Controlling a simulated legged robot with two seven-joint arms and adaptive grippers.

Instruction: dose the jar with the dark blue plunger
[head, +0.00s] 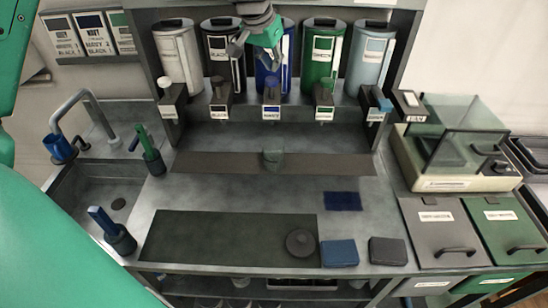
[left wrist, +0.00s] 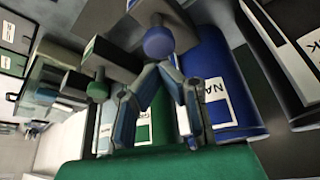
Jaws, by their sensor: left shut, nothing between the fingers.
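The dark blue plunger (head: 271,83) tops the navy-labelled dispenser in the middle of the rack. Its round knob also shows in the left wrist view (left wrist: 159,42). My left gripper (head: 271,64) is shut and empty, just above the plunger and in front of the blue canister. In the left wrist view its fingertips (left wrist: 160,70) meet close to the knob; I cannot tell whether they touch it. The jar (head: 273,159), small and grey-green, stands on the dark strip below the navy dispenser. Its contents cannot be made out. My right gripper is not in view.
Black (head: 217,84) and green (head: 324,86) plungers flank the blue one closely. Labelled canisters, including a green one (head: 320,65), stand behind. Upright tools stand at the left, a glass-covered scale (head: 455,140) at the right. A dark mat (head: 220,240) lies in front.

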